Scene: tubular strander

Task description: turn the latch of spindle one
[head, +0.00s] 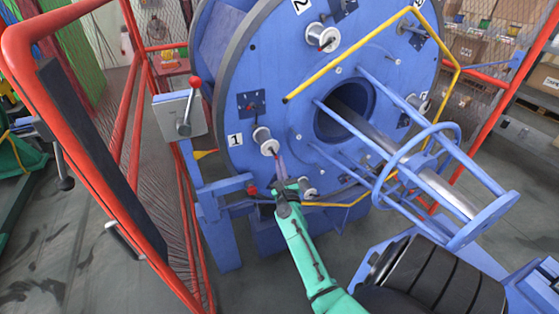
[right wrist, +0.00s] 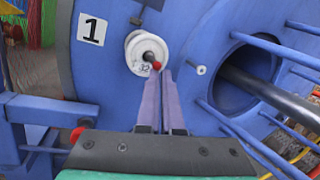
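Spindle one is beside the white label 1 (head: 235,139) on the big blue disc. It carries a white spool (head: 265,141), also in the right wrist view (right wrist: 147,52). A small red-tipped latch (right wrist: 157,66) shows at the spindle's near end; its exact angle is hard to tell. My right gripper (head: 279,160) comes up from below, its fingertips at the spool's lower front. In the right wrist view its two purple fingers (right wrist: 164,75) run nearly parallel with a narrow gap. Their tips are just below and right of the red tip; contact is unclear. My left gripper is out of view.
A blue tubular cage (head: 420,185) and central shaft stick out at right. A yellow bent bar (head: 345,60) crosses the disc. A grey box with a red-knobbed lever (head: 184,128) and red mesh fence stand at left. Another spool (head: 322,37) is higher up.

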